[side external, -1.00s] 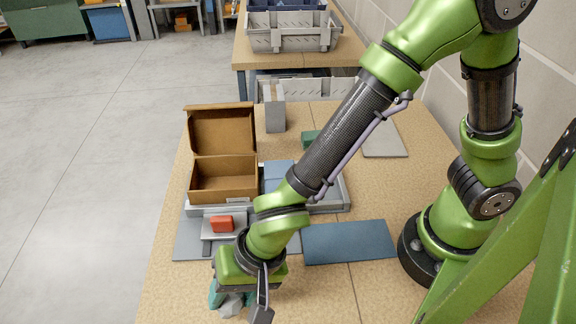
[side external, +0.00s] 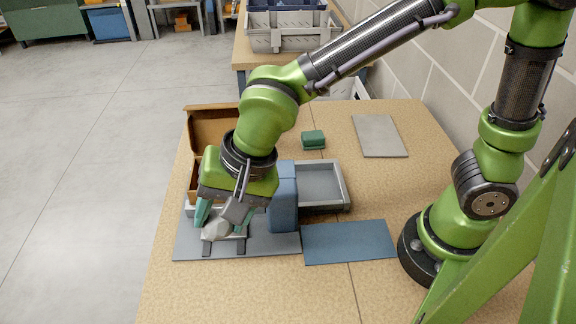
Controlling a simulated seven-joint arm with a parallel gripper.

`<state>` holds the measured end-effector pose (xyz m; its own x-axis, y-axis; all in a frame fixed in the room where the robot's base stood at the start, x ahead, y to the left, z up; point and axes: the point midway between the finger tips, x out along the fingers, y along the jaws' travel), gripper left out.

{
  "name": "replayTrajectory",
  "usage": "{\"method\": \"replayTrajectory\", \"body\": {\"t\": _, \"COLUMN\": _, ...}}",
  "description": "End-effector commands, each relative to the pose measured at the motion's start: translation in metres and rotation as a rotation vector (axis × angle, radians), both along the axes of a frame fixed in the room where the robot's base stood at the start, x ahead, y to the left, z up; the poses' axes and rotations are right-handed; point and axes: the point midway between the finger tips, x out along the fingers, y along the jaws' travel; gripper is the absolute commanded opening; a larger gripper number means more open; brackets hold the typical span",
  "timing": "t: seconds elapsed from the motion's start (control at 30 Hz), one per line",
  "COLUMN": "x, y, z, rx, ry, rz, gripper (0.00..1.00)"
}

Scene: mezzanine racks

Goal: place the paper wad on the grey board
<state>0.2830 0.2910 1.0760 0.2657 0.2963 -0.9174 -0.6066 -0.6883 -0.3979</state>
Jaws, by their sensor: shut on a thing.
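My gripper (side external: 222,217) is shut on the paper wad (side external: 216,229), a crumpled pale grey lump between teal fingertips. The wad is in front of a small stand with dark feet, above the slate-grey mat (side external: 270,245); I cannot tell the gap below it. The grey board (side external: 380,136), a flat light grey plate, lies bare on the table at the back right, well away from my gripper.
An open cardboard box (side external: 212,128) stands behind my gripper, partly hidden. An upright blue block (side external: 284,200) is close to its right, with a grey tray (side external: 345,190) behind. A green block (side external: 313,140) and a flat blue board (side external: 350,243) lie on the table.

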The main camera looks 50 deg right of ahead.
Motion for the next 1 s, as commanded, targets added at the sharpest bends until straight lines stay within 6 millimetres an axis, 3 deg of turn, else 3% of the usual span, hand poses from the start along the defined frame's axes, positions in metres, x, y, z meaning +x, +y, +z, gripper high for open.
{"method": "replayTrajectory", "body": {"t": 0.17, "x": 0.048, "y": -0.060, "z": -0.001, "rx": -0.006, "ry": 0.003, "rz": -0.154, "gripper": 0.22}}
{"method": "replayTrajectory", "body": {"t": 0.3, "x": 0.083, "y": -0.126, "z": -0.002, "rx": -0.010, "ry": 0.007, "rz": -0.302, "gripper": 0.22}}
{"method": "replayTrajectory", "body": {"t": 0.5, "x": 0.110, "y": -0.224, "z": -0.002, "rx": -0.010, "ry": 0.011, "rz": -0.506, "gripper": 0.22}}
{"method": "replayTrajectory", "body": {"t": 0.77, "x": 0.108, "y": -0.355, "z": -0.002, "rx": -0.007, "ry": 0.011, "rz": -0.771, "gripper": 0.22}}
{"method": "replayTrajectory", "body": {"t": 1.0, "x": 0.066, "y": -0.473, "z": -0.001, "rx": 0.001, "ry": 0.005, "rz": -1.027, "gripper": 0.22}}
